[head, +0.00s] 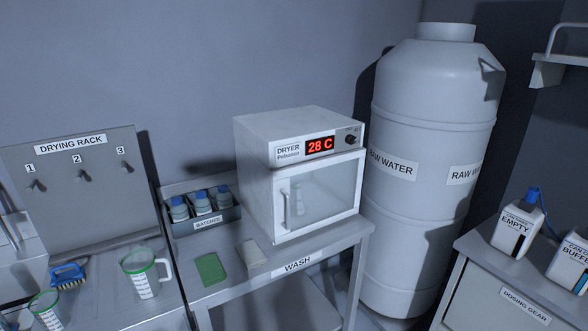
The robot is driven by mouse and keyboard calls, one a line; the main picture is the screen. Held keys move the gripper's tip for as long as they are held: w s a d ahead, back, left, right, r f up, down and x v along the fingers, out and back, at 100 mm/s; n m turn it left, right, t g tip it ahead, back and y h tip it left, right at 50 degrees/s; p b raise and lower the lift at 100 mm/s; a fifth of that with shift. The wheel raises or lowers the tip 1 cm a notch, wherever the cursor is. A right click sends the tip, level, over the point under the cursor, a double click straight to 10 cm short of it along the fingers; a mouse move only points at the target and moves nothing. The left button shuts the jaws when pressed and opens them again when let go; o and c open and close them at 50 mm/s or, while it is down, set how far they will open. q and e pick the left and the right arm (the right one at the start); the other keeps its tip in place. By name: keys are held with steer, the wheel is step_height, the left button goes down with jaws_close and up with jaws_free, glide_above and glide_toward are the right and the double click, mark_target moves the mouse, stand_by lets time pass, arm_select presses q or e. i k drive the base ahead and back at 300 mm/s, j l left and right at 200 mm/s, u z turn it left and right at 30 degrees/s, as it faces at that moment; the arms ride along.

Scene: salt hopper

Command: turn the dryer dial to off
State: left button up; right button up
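The dryer (258,177) is a white box with a glass door, standing on the metal table labelled WASH. Its red display (319,146) reads 28 C. The small black dial (350,140) sits on the front panel, right of the display. The marks around the dial are too small to read. The door looks closed, and a pale bottle shape shows faintly behind the glass. Neither of my grippers is in view.
A tall RAW WATER tank (431,127) stands close right of the dryer. A rack of blue-capped bottles (201,206) is at its left. A green sponge (211,269) and a pale block (252,253) lie before it. A jug (143,274) stands farther left.

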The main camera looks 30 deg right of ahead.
mark_target(350, 138)
steer(key=z, duration=1.45)
